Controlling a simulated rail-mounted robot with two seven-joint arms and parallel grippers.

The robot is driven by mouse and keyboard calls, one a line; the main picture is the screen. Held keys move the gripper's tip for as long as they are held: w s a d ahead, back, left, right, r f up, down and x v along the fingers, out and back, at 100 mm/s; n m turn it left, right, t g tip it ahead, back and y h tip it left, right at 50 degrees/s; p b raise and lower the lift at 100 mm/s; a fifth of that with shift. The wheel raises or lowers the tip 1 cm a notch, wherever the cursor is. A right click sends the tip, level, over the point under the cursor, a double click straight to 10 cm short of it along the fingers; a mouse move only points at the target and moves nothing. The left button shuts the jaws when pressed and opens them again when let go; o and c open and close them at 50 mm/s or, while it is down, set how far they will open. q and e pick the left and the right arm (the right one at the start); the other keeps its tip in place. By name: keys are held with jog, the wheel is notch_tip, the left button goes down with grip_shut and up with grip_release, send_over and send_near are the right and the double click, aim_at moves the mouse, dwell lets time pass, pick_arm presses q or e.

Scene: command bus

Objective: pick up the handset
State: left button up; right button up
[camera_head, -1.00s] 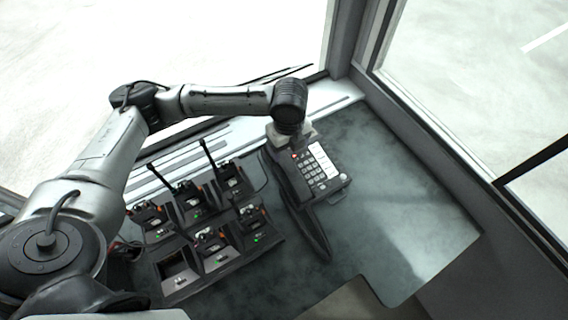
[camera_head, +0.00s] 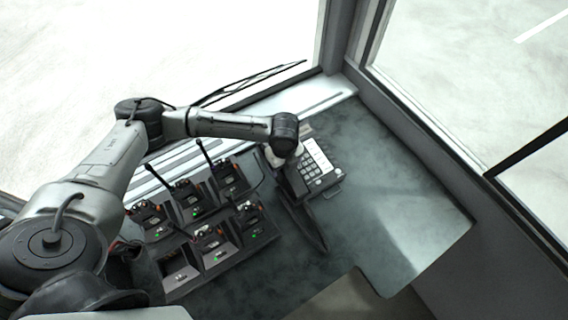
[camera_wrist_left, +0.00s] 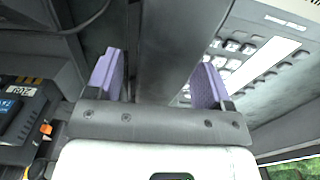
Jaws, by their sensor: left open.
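The desk phone (camera_head: 322,166) stands on the dashboard, with its keypad and white label strip showing. Its dark handset (camera_head: 292,183) lies along the phone's left side, partly hidden under my left wrist. My left gripper (camera_head: 284,154) is over the upper end of the handset. In the left wrist view the gripper (camera_wrist_left: 160,82) is open, with one purple finger pad on each side of the dark grey handset (camera_wrist_left: 167,45). The phone keys (camera_wrist_left: 240,47) show beyond the right finger. I cannot tell whether either pad touches the handset. My right gripper is not in view.
A charger rack (camera_head: 208,262) with several radios, two with tall antennas, stands left of the phone. The dashboard (camera_head: 400,210) is clear to the right. Windows and their frame bound the back.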

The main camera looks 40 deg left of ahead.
pick_arm(q)
jog(key=shift+f, duration=0.25)
